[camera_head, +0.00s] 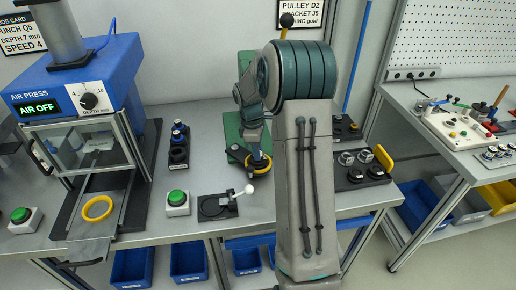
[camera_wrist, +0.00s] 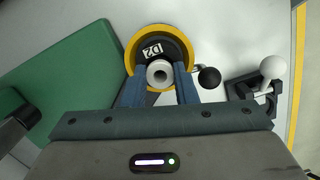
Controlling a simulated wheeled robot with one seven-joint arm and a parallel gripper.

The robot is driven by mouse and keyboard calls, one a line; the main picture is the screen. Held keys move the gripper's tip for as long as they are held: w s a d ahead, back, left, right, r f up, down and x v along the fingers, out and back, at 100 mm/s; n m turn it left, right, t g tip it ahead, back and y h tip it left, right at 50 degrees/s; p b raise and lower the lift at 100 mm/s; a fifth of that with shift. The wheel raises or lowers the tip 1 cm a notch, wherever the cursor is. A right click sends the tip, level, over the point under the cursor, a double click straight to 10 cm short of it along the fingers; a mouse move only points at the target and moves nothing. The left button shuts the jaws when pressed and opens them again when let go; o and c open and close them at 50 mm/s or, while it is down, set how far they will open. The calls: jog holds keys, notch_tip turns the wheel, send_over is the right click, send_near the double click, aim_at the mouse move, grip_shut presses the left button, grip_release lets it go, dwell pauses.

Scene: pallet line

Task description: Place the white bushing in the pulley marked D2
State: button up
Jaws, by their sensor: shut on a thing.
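The white bushing (camera_wrist: 159,73) shows in the wrist view as a pale ring with a dark hole. My gripper (camera_wrist: 160,80) is shut on it, one blue finger on each side. Behind it is the pulley (camera_wrist: 152,49), a dark disc with a yellow rim and a white label reading D2. The bushing overlaps the near part of the disc; I cannot tell whether it is in the bore or held above it. In the head view my gripper (camera_head: 255,150) points down over the yellow-rimmed pulley (camera_head: 259,168), and the bushing is hidden.
A green plate (camera_wrist: 55,85) lies left of the pulley. A white-knobbed lever fixture (camera_head: 218,206) stands beside it. The blue air press (camera_head: 75,90) is at left, with a yellow ring (camera_head: 97,208) on its tray. Dark blocks with metal parts (camera_head: 360,172) stand at right.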

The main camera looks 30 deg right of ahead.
jog(key=shift+f, duration=0.2)
jog(key=o, duration=0.9)
jog(key=shift+o, duration=0.2)
jog(key=shift+r, duration=0.15)
notch_tip(320, 180, up, 11)
jog(key=a, duration=0.1)
jog(key=s+a+r+m+t, duration=0.2)
jog(key=s+a+r+m, duration=0.3)
jog(key=s+a, duration=0.45)
jog(key=s+a+f+m+t, duration=0.1)
jog(key=s+a+f+m, duration=0.1)
jog(key=s, duration=0.6)
jog(key=s+a+f+m+y, duration=0.1)
jog(key=s+a+m, duration=0.2)
jog(key=s, duration=0.5)
jog(key=shift+s+f+m+t, duration=0.2)
jog(key=shift+f+m+t, duration=0.2)
jog(key=shift+m, duration=0.3)
